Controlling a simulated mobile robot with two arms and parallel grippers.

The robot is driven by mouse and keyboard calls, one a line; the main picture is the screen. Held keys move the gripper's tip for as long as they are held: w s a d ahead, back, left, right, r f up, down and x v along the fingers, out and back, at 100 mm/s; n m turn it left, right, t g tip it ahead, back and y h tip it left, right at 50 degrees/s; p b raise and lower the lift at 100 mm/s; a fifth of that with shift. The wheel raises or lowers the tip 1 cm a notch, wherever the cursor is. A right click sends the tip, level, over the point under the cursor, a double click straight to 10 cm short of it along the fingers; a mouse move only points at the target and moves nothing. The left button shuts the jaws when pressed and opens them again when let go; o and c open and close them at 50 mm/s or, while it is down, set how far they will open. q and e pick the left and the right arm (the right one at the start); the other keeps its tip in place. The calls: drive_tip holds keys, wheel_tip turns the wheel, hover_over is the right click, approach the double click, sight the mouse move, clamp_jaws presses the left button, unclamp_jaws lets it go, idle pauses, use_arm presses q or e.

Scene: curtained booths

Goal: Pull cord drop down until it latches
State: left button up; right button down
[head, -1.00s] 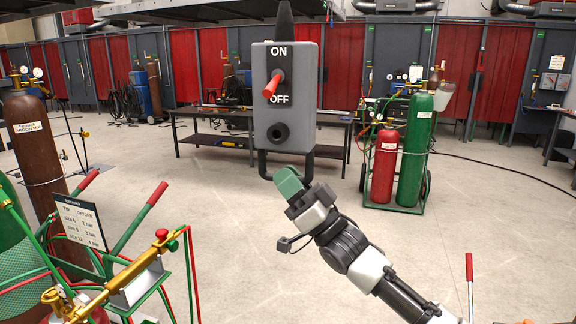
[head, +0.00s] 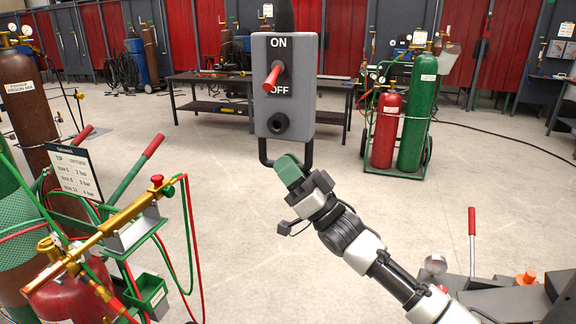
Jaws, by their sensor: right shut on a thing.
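The cord drop is a grey hanging switch box (head: 285,85) marked ON and OFF, with a red toggle lever and a dark round socket on its front. A black cord (head: 285,14) runs up from its top and out of the picture. A black loop handle (head: 308,152) hangs under the box. My right gripper (head: 288,168) comes from the lower right, and its green fingertips are shut on the bottom of the handle, which they partly hide. My left gripper is not in view.
A gas cart with a brown cylinder, brass torch and sign (head: 75,172) stands close at the left. A cart with red and green cylinders (head: 417,118) stands at the right. A dark table (head: 190,78) is behind the box. The floor between is clear.

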drive_tip(key=c, duration=1.1)
unclamp_jaws()
drive_tip(key=b+v, duration=0.2)
drive_tip(key=v, duration=0.9)
drive_tip(key=shift+b, duration=0.4)
drive_tip(key=shift+w, duration=0.1)
